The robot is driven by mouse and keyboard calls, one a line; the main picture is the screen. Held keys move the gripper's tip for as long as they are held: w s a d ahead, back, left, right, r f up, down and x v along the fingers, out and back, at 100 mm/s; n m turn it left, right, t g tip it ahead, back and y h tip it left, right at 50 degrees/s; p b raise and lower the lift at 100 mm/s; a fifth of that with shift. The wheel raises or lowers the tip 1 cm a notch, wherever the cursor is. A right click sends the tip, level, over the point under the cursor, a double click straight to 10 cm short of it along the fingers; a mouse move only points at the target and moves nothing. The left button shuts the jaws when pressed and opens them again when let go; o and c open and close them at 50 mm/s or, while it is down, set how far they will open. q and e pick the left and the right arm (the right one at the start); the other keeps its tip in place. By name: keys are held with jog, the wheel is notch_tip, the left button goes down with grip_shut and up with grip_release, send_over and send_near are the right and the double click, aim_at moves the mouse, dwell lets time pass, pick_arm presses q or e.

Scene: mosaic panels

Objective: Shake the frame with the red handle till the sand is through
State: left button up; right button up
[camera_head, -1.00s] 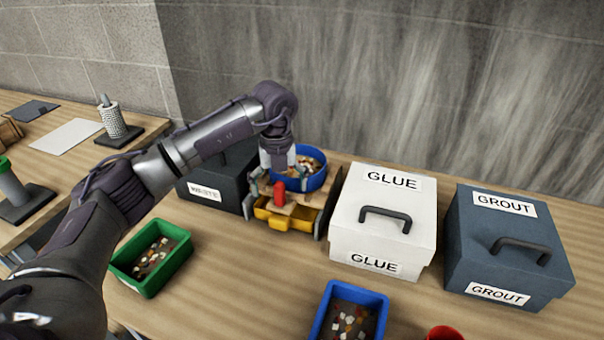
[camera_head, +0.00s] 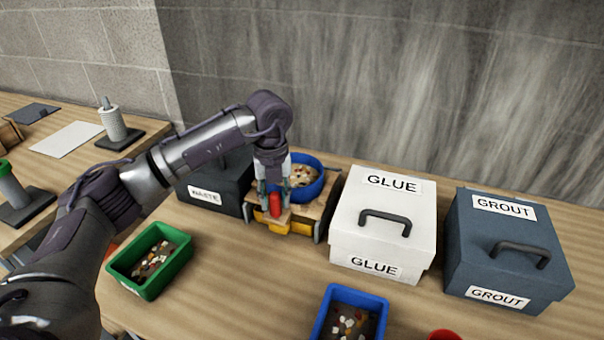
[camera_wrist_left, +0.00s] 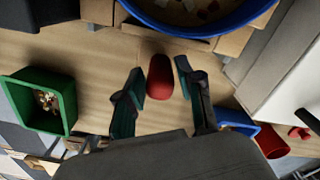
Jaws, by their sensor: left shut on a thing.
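The red handle (camera_head: 276,206) sticks out at the front of a wooden sliding frame that carries a round blue sieve (camera_head: 318,184). Pale and brown pieces lie in the sieve; I cannot tell how much sand is left among them. My left gripper (camera_head: 274,194) is shut on the red handle from above. In the left wrist view the red handle (camera_wrist_left: 160,78) shows between the two fingers, with the blue sieve rim (camera_wrist_left: 185,30) just beyond. A yellow drawer (camera_head: 300,228) sits under the frame, mostly hidden by it. My right gripper is not in view.
A dark WASTE box (camera_head: 207,193) stands close left of the frame, the white GLUE box (camera_head: 385,240) close right, then the GROUT box (camera_head: 510,265). A green tray (camera_head: 127,275) and a blue tray (camera_head: 330,292) hold tiles in front. Bare bench lies between these trays.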

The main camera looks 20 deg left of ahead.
pick_arm(q)
jog(key=shift+s, duration=0.75)
jog(key=shift+w, duration=1.6)
jog(key=shift+s, duration=0.1)
